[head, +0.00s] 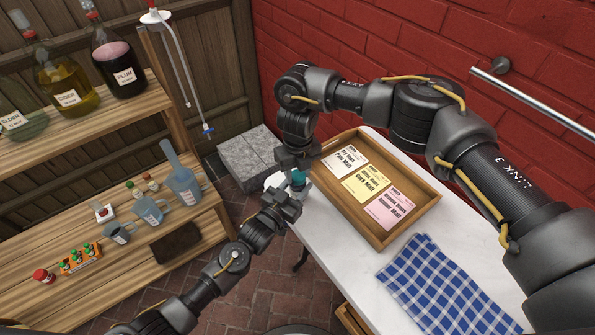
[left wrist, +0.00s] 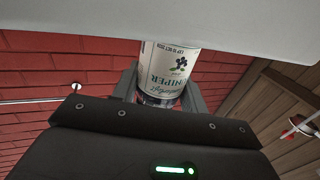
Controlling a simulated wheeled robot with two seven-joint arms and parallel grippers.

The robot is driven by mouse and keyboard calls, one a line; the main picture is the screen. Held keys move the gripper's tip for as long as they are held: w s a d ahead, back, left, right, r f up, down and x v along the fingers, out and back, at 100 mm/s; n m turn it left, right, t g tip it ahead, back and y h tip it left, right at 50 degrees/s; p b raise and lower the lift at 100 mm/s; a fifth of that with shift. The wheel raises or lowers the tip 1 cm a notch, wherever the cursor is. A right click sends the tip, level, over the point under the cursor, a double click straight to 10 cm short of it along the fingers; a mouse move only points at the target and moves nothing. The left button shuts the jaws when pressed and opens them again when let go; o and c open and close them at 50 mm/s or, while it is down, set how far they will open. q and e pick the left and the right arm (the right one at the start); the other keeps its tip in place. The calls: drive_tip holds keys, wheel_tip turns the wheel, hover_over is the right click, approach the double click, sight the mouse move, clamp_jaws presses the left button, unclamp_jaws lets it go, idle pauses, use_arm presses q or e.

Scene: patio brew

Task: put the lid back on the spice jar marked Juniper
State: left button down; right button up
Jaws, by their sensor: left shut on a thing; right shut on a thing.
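The spice jar marked Juniper (left wrist: 172,65) has a white label and dark contents; it shows between the fingers of my left gripper (left wrist: 158,92) in the left wrist view. The fingers hide most of the jar and lid in the head view. Whether lid and jar touch, I cannot tell.
The white table (head: 345,240) bears a wooden tray (head: 388,238) with several labelled packets and a blue checked cloth (head: 445,285). Grey blocks (head: 247,155) stand behind.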

drive_tip(key=m, duration=0.5)
drive_tip(key=shift+m, duration=0.3)
drive_tip(key=m, duration=1.5)
drive_tip(key=o, duration=1.1)
drive_tip(key=shift+r, duration=2.25)
drive_tip(key=shift+c, duration=0.4)
